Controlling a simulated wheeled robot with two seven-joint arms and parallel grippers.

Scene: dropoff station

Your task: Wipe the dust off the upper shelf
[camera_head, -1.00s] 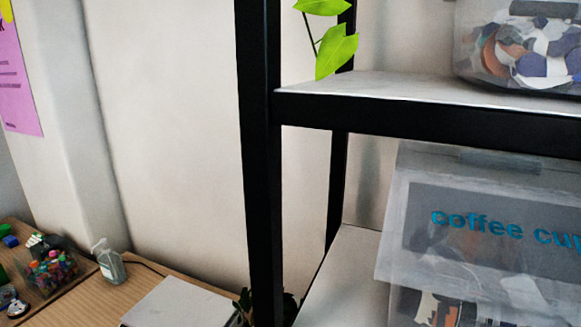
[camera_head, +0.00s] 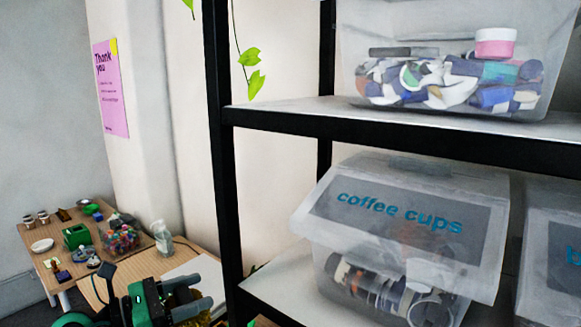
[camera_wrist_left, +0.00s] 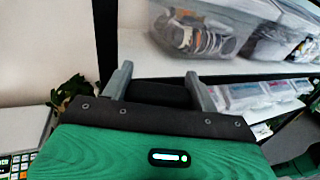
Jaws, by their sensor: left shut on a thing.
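The upper shelf (camera_head: 300,107) is a pale board with a black front edge, high in the head view; I cannot make out dust on it. A clear bin of mixed items (camera_head: 450,80) stands on it, with bare board to its left. My left gripper (camera_head: 200,293) is low in the head view, left of the black post and below the upper shelf. In the left wrist view its two grey fingers (camera_wrist_left: 160,72) are shut on a dark thing (camera_wrist_left: 160,93). A yellow fringe (camera_head: 192,303) shows by the fingers; I cannot tell if it belongs to it.
A lidded "coffee cups" bin (camera_head: 400,240) fills much of the lower shelf (camera_head: 265,295), with another bin (camera_head: 555,250) at right. The black post (camera_head: 222,170) and a hanging vine (camera_head: 254,75) are at the shelf's left. A wooden table (camera_head: 85,235) holds small items.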

